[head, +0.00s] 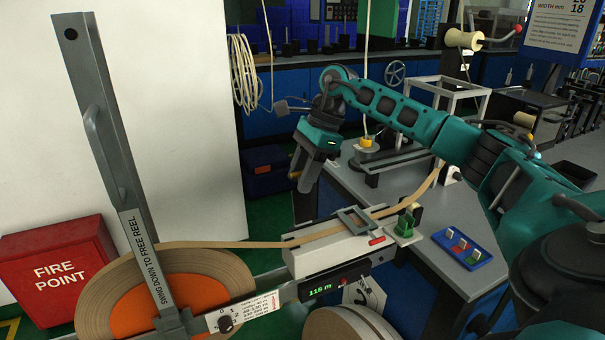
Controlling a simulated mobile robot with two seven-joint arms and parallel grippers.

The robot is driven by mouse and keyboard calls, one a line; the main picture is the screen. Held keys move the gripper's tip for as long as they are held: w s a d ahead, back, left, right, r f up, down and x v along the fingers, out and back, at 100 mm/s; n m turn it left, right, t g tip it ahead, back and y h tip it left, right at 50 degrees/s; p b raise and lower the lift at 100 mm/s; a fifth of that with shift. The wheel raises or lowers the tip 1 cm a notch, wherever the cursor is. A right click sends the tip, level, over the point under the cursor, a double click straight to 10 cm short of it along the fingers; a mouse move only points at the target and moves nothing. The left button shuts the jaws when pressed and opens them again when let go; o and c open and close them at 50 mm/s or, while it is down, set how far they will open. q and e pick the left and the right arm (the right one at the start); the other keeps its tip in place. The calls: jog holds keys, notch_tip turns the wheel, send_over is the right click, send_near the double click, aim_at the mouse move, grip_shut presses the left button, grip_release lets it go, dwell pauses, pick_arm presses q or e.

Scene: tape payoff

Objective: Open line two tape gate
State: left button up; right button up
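A long grey gate bar (125,190) with a side handle (103,150) stands nearly upright, leaning left at its top. It reads "SWING DOWN TO FREE REEL" and crosses in front of the tape reel (110,295), a brown roll with an orange centre. The brown tape runs right from the reel across a white block (335,250) under a small grey frame (355,220). My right gripper (303,182) hangs above and behind the block, clear of the bar, handle and tape. Its fingers overlap from this angle, so their opening is unclear. My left gripper is out of view.
A red fire point box (58,270) stands at the left by a white wall panel. A grey bench (440,210) at the right holds a blue tray (462,249) with small coloured pieces. A display reading 118 m (320,290) sits below the block. Another roll shows at the bottom.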

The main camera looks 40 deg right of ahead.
grip_shut()
dwell(0.3)
jog(key=shift+r, duration=0.1)
